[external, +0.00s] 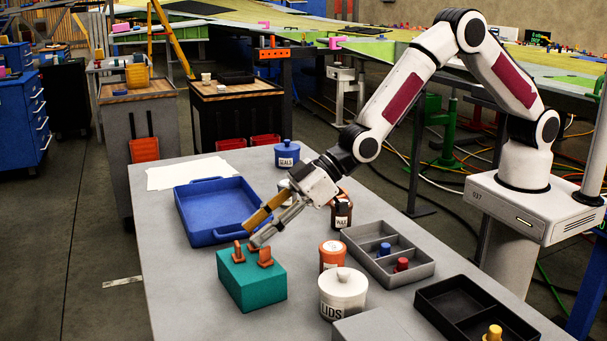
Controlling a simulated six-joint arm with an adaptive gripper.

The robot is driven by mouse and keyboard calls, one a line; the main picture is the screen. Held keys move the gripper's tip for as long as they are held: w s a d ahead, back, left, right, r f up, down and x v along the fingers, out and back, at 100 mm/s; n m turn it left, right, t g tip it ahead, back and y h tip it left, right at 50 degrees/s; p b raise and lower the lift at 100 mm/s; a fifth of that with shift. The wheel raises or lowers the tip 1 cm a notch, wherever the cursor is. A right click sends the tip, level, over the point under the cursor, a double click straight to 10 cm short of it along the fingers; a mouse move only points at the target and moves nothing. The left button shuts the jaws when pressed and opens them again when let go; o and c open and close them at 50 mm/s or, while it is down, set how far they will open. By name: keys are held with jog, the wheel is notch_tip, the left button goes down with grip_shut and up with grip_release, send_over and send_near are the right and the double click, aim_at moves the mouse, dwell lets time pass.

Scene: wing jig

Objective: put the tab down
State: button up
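A teal block (252,284) stands on the grey table, left of the middle. Small orange tabs stand on its top: one at the left (238,253), one at the right (265,258), and a partly hidden one behind them. My gripper (255,234) reaches down from the upper right, with its fingertips just above the back of the block. One finger looks yellow-gold, the other grey. The fingertips overlap the hidden tab in the picture, so I cannot tell whether they touch or hold it.
A blue tray (212,237) lies behind the block. White paper (190,172) and a blue jar (287,154) are farther back. An orange jar (331,256), a white lidded pot (342,294) and a grey divided tray (388,262) stand right. Table left of the block is clear.

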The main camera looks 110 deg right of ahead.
jog(key=v, duration=0.6)
jog(key=shift+r, duration=0.1)
dwell(0.7)
jog(key=s+a+r+g, duration=0.1)
jog(key=s+r, duration=0.7)
jog(key=s, duration=0.3)
jog(key=s+r+g, duration=0.2)
jog(key=s+r, duration=0.6)
jog(key=s, duration=0.3)
jog(key=s+g, duration=0.2)
jog(key=s, duration=2.6)
jog(key=shift+s+n+g, duration=0.3)
jog(key=shift+s, duration=0.05)
